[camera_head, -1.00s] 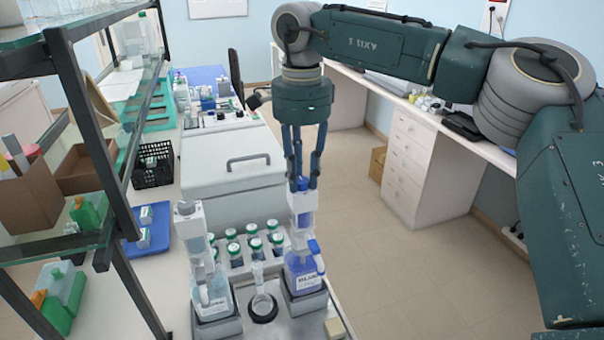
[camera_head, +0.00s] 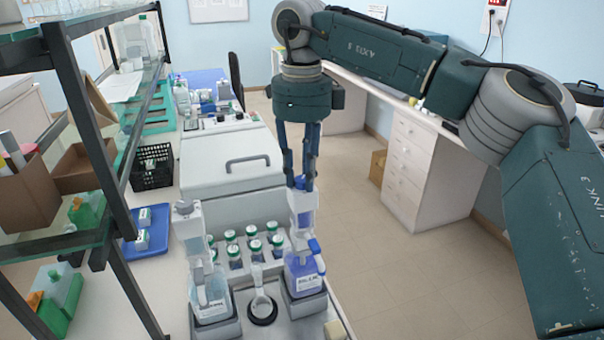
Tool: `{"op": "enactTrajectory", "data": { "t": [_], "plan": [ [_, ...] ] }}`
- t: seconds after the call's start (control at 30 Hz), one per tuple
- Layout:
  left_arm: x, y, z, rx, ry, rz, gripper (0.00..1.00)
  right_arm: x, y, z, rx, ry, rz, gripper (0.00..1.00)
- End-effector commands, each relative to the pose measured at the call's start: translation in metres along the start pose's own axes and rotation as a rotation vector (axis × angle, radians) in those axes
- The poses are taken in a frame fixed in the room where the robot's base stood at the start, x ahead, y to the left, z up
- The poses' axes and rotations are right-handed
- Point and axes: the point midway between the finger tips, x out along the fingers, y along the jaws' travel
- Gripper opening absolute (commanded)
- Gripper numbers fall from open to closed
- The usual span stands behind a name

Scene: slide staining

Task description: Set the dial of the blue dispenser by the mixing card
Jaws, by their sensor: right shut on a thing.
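The blue dispenser (camera_head: 304,272) is a bottle of blue liquid with a white and blue pump head, standing upright in a grey holder at the front of the bench. My right gripper (camera_head: 301,188) points down from above and is shut on the dial at the top of the dispenser. The fingers hide most of the dial, and its setting cannot be read. A second dispenser (camera_head: 209,292) with pale liquid stands to its left. The mixing card cannot be made out. My left gripper is not in view.
A small glass vessel (camera_head: 262,305) stands between the dispensers. Several green-capped bottles (camera_head: 253,247) sit in a rack behind. A grey box with a handle (camera_head: 231,165) is further back. The dark-framed shelf (camera_head: 85,90) stands at left; floor is open at right.

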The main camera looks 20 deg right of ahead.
Motion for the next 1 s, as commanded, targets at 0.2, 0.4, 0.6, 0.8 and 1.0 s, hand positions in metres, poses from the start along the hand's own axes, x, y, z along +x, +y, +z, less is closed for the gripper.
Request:
{"op": "enactTrajectory", "data": {
  "t": [0.2, 0.4, 0.6, 0.8, 1.0],
  "plan": [
    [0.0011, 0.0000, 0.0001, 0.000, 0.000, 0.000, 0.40, -0.0005, -0.0001, 0.0006, 0.056, -0.002, -0.001, 0.00],
    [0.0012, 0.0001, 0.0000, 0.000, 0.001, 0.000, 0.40, -0.0008, 0.0000, 0.0007, 0.071, -0.002, -0.001, 0.00],
    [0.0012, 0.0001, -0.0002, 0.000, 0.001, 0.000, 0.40, -0.0008, 0.0000, 0.0007, 0.070, -0.002, 0.000, 0.00],
    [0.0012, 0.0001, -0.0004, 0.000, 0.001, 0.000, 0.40, -0.0007, 0.0001, 0.0007, 0.069, -0.002, -0.001, 0.42],
    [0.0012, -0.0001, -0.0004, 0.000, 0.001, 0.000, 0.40, -0.0004, 0.0000, 0.0004, 0.069, -0.001, 0.000, 0.42]
  ]
}}
